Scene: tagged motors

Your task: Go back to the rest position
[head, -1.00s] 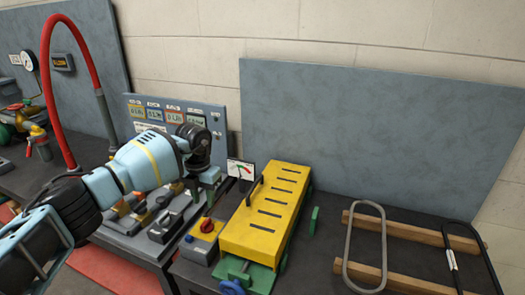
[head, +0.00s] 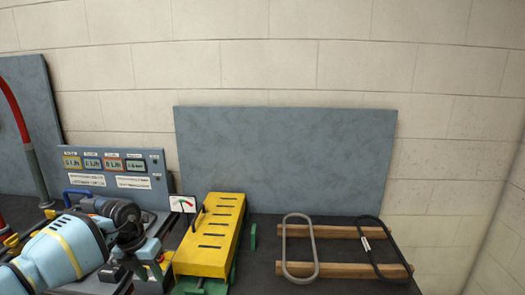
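My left arm comes in from the lower left, pale blue with a yellow band and black joints. My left gripper (head: 152,262) is at its end, over the bench in front of the grey meter panel and just left of the yellow slotted box (head: 210,240). Its fingertips are small and partly hidden, so I cannot tell whether it is open or shut. I see nothing clearly held in it. My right gripper is not in view.
A panel with several small displays (head: 118,180) and a dial meter (head: 183,203) stand behind the arm. Right of the yellow box, a grey loop (head: 285,245) and a black tagged loop (head: 393,245) lie on wooden bars (head: 345,270). A grey board (head: 285,150) stands behind.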

